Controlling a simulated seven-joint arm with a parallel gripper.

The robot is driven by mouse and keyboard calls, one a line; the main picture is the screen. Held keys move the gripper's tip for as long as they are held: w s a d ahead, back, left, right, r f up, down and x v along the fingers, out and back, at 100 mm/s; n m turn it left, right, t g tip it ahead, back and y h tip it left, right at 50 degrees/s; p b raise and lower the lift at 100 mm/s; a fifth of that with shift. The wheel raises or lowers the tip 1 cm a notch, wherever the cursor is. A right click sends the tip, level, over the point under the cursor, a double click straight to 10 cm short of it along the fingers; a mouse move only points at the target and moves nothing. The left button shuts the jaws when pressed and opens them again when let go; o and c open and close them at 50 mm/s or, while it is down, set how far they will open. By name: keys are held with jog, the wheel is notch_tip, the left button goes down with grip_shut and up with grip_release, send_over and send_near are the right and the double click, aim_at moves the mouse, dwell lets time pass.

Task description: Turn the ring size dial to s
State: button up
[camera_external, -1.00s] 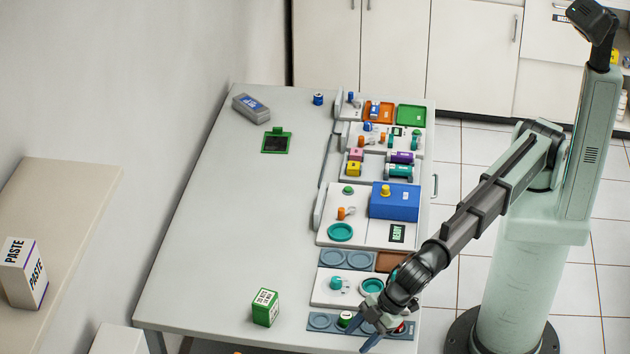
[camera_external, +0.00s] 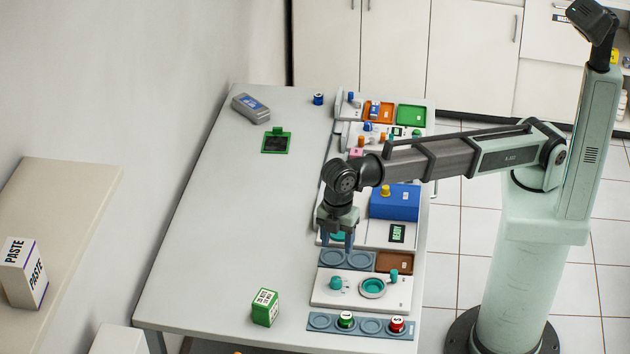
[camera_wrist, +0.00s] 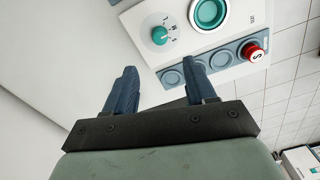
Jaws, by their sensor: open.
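The ring size dial is taken to be the small teal knob (camera_external: 335,283) on the white panel (camera_external: 325,297) near the front of the table. The knob also shows in the wrist view (camera_wrist: 159,35), with small marks around its right side; I cannot read its setting for certain. A teal-rimmed round ring (camera_external: 372,287) sits right of it on the same panel. My gripper (camera_external: 338,248) is open and empty, fingers pointing down, above the table beyond the knob in the external view. In the wrist view my gripper (camera_wrist: 160,68) is apart from the knob.
A blue-grey tray (camera_external: 320,322) in front holds a green cap (camera_external: 346,319) and a red cap (camera_external: 397,324). A blue box (camera_external: 400,203) stands behind. A green carton (camera_external: 265,307) stands at left. The table's left-middle is clear.

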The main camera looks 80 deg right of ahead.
aim_at(336, 279)
notch_tip(336, 279, down, 13)
jog(key=shift+r, duration=0.2)
dwell(0.3)
jog(key=shift+c, duration=0.4)
grip_shut()
jog(key=m, duration=0.3)
jog(key=shift+m, duration=2.2)
